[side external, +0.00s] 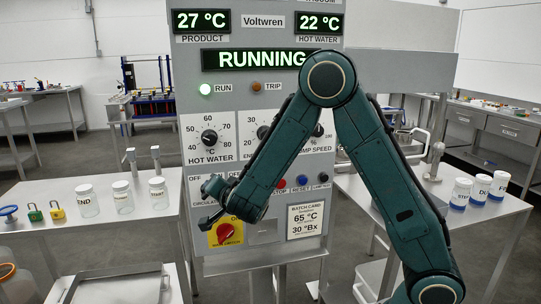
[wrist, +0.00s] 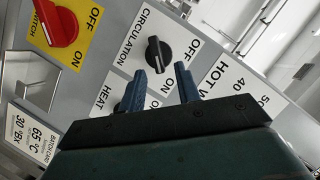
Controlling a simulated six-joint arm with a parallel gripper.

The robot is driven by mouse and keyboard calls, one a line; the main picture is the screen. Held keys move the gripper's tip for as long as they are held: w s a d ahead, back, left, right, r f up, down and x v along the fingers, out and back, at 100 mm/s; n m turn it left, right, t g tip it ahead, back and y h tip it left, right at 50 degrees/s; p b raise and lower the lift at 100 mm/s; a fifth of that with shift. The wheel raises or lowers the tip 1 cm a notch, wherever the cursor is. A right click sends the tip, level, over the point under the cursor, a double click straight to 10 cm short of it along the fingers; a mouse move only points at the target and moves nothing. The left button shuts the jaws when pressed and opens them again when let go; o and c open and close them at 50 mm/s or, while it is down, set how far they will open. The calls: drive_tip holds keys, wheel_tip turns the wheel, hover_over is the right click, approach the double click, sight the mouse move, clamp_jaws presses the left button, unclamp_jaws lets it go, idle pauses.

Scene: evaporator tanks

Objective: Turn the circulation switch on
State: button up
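The circulation switch (wrist: 158,54) is a black rotary knob on a white plate marked CIRCULATION in the wrist view. I cannot read its setting for certain. My gripper (wrist: 161,74) is open, with two blue fingers pointing at the panel. The knob lies just beyond the gap between the fingertips, with no visible contact. In the side view my gripper (side external: 207,204) is at the panel's lower left and hides the circulation switch. The heat switch (wrist: 122,106) is partly hidden behind the left finger in the wrist view.
A red switch on a yellow plate (side external: 227,234) sits just below my gripper. The hot water dial (side external: 209,136) is above it. Red and blue buttons (side external: 302,180) are to the right. The display (side external: 258,59) reads RUNNING. Side tables hold jars (side external: 122,197) and white bottles (side external: 479,189).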

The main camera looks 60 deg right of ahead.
drive_tip(key=v, duration=1.2)
drive_tip(key=shift+d, duration=0.15)
drive_tip(key=s+d+n+g+y, duration=0.2)
drive_tip(key=s+d+g, duration=0.3)
drive_tip(key=s, duration=0.3)
drive_tip(key=s+a+r+n+g+y, duration=0.1)
drive_tip(key=s+a+r+n+y, duration=0.1)
drive_tip(key=s+n, duration=0.4)
drive_tip(key=s+a+r+n+g+y, duration=0.1)
drive_tip(key=s+a+r+n+y, duration=0.2)
drive_tip(key=s+n, duration=0.4)
drive_tip(key=shift+s+a, duration=0.4)
drive_tip(key=shift+s, duration=0.7)
